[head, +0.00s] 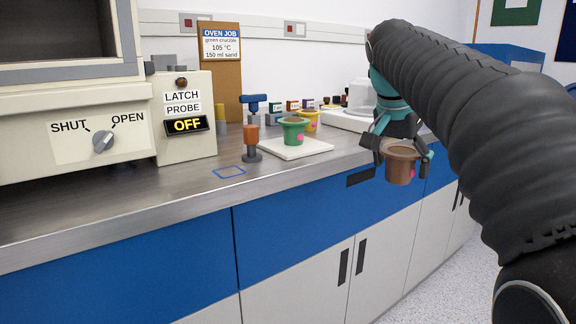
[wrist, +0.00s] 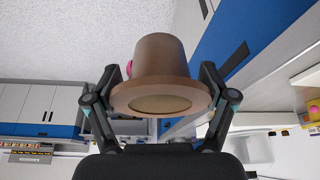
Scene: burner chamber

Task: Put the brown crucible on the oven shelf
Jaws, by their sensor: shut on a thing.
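The brown crucible (head: 401,166), with a pink dot on its side, is held upright by my gripper (head: 402,155) in front of the bench edge, over the floor. In the wrist view, the fingers of my gripper (wrist: 160,95) are shut on the crucible (wrist: 160,65) from both sides, near its rim. Its open mouth faces the camera and shows a brown inside. The oven (head: 70,80) stands at the far left of the head view. Only a lower corner of its dark opening (head: 55,30) shows; the shelf cannot be made out clearly.
An orange-and-grey post (head: 250,142) stands left of the plate, by a blue-outlined square (head: 229,172). The latch probe box (head: 187,125) reads OFF.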

